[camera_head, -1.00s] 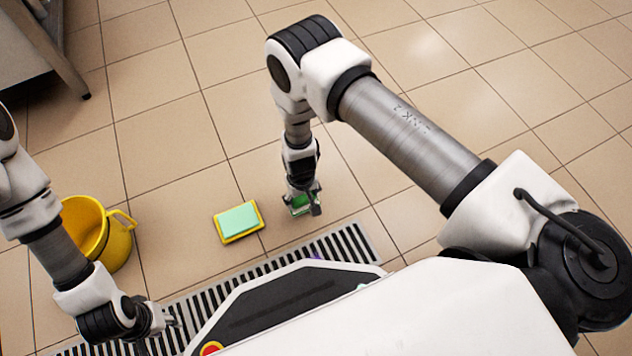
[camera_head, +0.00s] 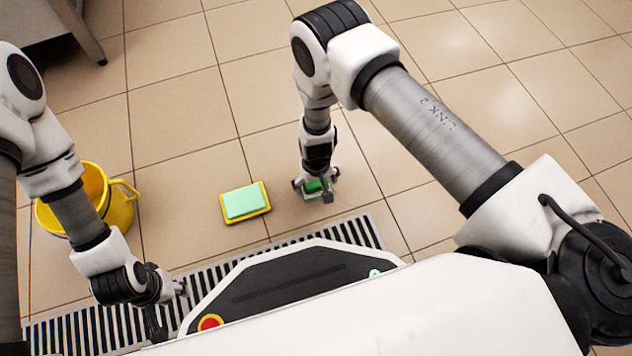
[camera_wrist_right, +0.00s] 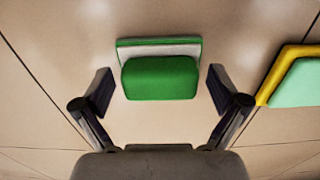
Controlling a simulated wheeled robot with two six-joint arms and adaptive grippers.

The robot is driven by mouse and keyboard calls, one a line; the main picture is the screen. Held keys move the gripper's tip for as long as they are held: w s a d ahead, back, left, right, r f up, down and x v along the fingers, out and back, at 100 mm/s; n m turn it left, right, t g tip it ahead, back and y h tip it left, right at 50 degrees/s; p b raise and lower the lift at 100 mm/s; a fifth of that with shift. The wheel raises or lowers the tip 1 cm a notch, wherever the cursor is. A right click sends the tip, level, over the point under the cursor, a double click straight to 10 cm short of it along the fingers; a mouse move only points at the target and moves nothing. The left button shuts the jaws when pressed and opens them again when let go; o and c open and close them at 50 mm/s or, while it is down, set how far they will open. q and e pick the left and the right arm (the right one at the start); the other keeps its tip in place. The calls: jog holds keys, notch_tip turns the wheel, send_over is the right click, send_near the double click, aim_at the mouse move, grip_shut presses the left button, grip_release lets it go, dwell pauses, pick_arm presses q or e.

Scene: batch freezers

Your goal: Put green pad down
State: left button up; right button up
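The green pad (camera_head: 314,186) is on the tiled floor, under my right gripper (camera_head: 315,188). In the right wrist view the green pad (camera_wrist_right: 160,77) has a dark green block on top and a pale layer beneath. My right gripper (camera_wrist_right: 162,90) is open, with one finger on each side of the pad and a visible gap at both sides. In the head view the gripper partly hides the pad. My left gripper (camera_head: 170,304) hangs low over the floor grate, its fingers spread and nothing between them.
A yellow pad with a mint top (camera_head: 245,202) lies left of the green pad; its edge also shows in the right wrist view (camera_wrist_right: 297,80). A yellow bucket (camera_head: 118,205) stands beside my left arm. A slotted floor grate (camera_head: 355,232) runs in front.

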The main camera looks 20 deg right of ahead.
jog(key=shift+r, duration=0.1)
notch_tip(320, 180, up, 12)
jog(key=p, duration=1.2)
jog(key=s+d+r, duration=0.4)
jog(key=s+d, duration=0.7)
jog(key=s, duration=0.2)
jog(key=s+r, duration=0.6)
jog(key=s, duration=0.1)
jog(key=shift+s+d+r+m, duration=0.15)
jog(key=shift+s+d+m, duration=0.1)
jog(key=shift+s+m, duration=0.15)
jog(key=shift+r, duration=0.1)
